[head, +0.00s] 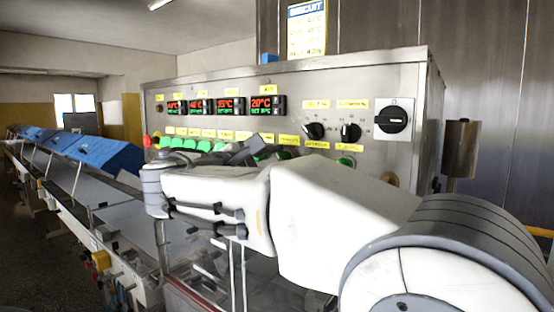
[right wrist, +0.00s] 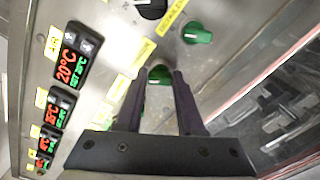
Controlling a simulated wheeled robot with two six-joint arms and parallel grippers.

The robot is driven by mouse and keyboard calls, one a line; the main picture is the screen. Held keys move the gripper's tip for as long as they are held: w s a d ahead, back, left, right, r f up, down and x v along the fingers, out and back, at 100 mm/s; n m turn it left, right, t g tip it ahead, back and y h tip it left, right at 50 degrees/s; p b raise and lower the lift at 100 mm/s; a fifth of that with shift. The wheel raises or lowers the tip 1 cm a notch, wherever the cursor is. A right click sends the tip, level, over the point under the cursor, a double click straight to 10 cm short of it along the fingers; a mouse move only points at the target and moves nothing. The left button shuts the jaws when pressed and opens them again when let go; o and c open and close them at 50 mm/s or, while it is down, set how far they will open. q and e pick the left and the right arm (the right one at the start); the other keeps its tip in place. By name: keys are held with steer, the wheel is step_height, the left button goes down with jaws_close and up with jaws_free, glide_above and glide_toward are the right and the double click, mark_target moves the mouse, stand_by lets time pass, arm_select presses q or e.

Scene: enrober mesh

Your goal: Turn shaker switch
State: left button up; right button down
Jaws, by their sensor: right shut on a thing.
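The control panel (head: 345,92) is a steel box with several green switches and yellow labels. In the right wrist view, my right gripper (right wrist: 159,78) has its two dark fingers on either side of a green switch (right wrist: 160,74) and is shut on it. The labels are too small or blurred to read, so I cannot tell by name whether this is the shaker switch. In the head view my right gripper (head: 272,153) reaches the panel's lower row, and my white arm partly covers that row. My left gripper is not in view.
Another green switch (right wrist: 196,34) sits close by. Black knobs (head: 350,132) and a large black rotary switch (head: 392,120) are at the panel's right. Red-green temperature displays (head: 265,105) are above. A conveyor (head: 120,215) with blue covers (head: 105,152) runs left. A metal cylinder (head: 460,148) stands right.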

steer(key=c, duration=0.5)
jaws_free()
steer(key=b+v, duration=0.3)
steer(key=v, duration=0.7)
steer(key=shift+s+a, duration=0.15)
steer(key=shift+s, duration=0.05)
steer(key=shift+f, duration=0.1)
